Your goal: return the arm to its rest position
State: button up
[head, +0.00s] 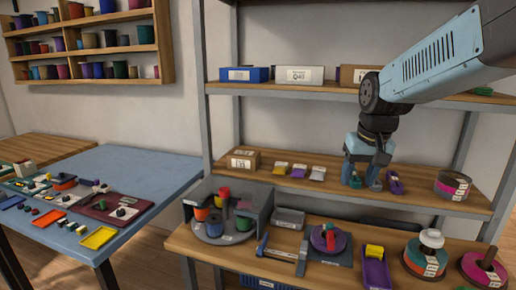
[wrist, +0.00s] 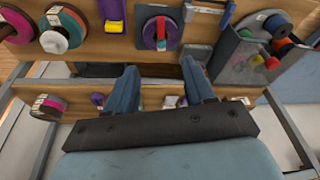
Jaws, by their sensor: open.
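My gripper (head: 362,178) hangs fingers-down in front of the shelf unit's middle board, at the end of my light-blue arm in the head view. Its two blue fingers are spread apart, with nothing seen between them. A small purple item (head: 395,183) stands on the board just right of the fingers. In the wrist view my gripper (wrist: 158,68) also shows open and empty, with the fingers pointing toward the wooden boards. Whether the fingers touch the board cannot be told.
The shelf's middle board (head: 330,190) carries a cardboard box (head: 244,160), small packets and a reel (head: 452,186). The lower bench holds a grey bin (head: 258,200), a purple tray (head: 376,272) and spools. A blue table (head: 150,170) with trays stands left.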

jog(key=s+r+t, duration=0.1)
jog(key=s+t, duration=0.1)
jog(key=s, duration=1.1)
jog(key=shift+s+a+r+t, duration=0.2)
jog(key=shift+a+r+t, duration=0.1)
jog(key=shift+r, duration=0.1)
